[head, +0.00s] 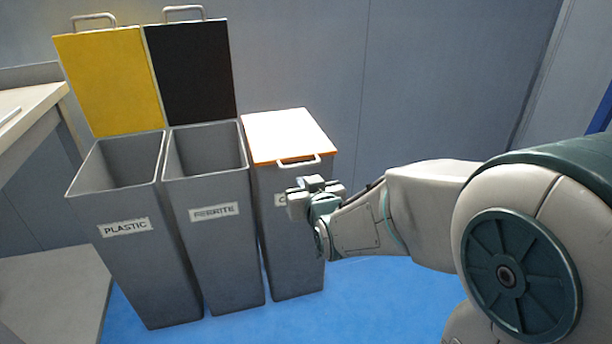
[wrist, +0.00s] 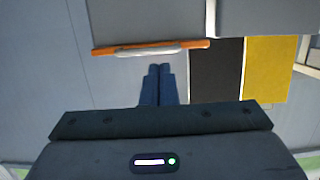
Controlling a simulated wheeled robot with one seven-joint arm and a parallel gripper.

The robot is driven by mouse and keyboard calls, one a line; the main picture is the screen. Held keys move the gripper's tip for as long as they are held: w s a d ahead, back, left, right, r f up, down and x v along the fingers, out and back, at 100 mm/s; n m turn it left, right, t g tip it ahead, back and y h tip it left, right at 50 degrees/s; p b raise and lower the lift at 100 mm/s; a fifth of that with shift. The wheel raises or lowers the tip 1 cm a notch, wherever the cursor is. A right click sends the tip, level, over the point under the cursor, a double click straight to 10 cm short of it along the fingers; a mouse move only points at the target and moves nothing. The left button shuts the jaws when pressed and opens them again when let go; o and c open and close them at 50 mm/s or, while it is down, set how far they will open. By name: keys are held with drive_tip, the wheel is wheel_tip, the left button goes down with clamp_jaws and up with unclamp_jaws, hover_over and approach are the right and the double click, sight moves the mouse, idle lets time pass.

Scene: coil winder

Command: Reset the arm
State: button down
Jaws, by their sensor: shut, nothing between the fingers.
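My gripper (head: 305,197) is held in the air in front of the third bin (head: 292,250), which has an orange-edged lid (head: 288,137) that is down. The gripper partly hides this bin's label. In the wrist view my gripper's fingers (wrist: 158,72) are together with nothing between them. The wrist view looks upside down, with the orange lid edge (wrist: 105,51) and its pale handle just beyond the fingertips. My arm reaches in from the right of the head view.
The plastic bin (head: 140,250) has its yellow lid (head: 110,80) raised. The ferrite bin (head: 225,260) has its black lid (head: 190,70) raised. Both look empty near the top. A wooden-topped table (head: 30,105) stands at left. Blue floor (head: 370,305) is clear right of the bins.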

drive_tip(key=s+d+r+m+g+h+p, duration=0.1)
drive_tip(key=s+d+r+g+p, duration=0.3)
drive_tip(key=s+r+p, duration=0.4)
drive_tip(key=s+d+r+m+g+h+p, duration=0.1)
drive_tip(key=s+d+r+g+p, duration=0.3)
drive_tip(key=r+p, duration=1.3)
drive_tip(key=s+d+r+m+g+h+p, duration=0.1)
drive_tip(key=s+d+r+g+p, duration=0.2)
drive_tip(key=s+r+p, duration=0.9)
drive_tip(key=g+p, duration=0.1)
drive_tip(key=p, duration=0.4)
drive_tip(key=shift+s+d+r+h, duration=0.15)
drive_tip(key=shift+s+d+h, duration=0.25)
